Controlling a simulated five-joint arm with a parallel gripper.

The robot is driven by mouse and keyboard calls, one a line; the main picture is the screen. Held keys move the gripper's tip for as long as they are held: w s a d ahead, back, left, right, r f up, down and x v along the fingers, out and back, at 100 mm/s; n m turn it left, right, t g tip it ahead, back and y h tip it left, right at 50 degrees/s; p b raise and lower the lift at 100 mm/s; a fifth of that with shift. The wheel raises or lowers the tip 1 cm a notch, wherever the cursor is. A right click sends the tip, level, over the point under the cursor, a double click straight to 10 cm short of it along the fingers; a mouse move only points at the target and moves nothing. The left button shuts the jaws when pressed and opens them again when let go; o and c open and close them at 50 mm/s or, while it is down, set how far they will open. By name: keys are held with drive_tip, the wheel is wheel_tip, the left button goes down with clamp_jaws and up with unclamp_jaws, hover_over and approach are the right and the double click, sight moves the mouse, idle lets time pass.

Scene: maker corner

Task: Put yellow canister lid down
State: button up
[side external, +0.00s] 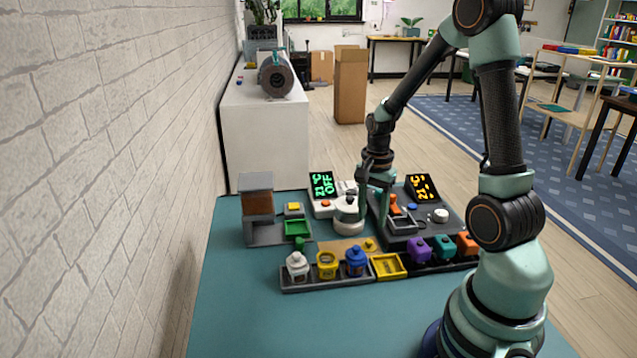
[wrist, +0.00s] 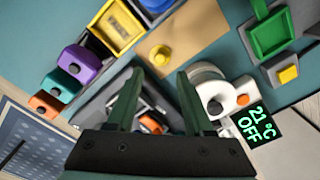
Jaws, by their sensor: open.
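The yellow canister lid (side external: 370,244) lies on the tan board (side external: 340,247), with a small knob on top. It also shows in the wrist view (wrist: 161,55), just beyond my fingertips and apart from them. The yellow canister (side external: 327,265) stands in the dark front rack between a white canister (side external: 297,266) and a blue canister (side external: 356,262), its top looking uncovered. My gripper (side external: 374,205) is open and empty, pointing down behind the lid near the white pot. In the wrist view its two fingers (wrist: 159,78) are spread wide with nothing between the tips.
A white pot (side external: 348,217) on a white heater reading OFF stands close by my gripper. A dark machine (side external: 425,222) stands right. A green tray (side external: 297,229) is left. The front table is clear.

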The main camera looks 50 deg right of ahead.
drive_tip(key=s+a+r+n+t, duration=0.1)
drive_tip(key=a+r+n+t, duration=0.4)
drive_tip(key=a+r+n, duration=1.2)
drive_tip(key=shift+s+a+r+n+t, duration=0.25)
drive_tip(key=shift+a+n, duration=0.25)
drive_tip(key=shift+a, duration=0.25)
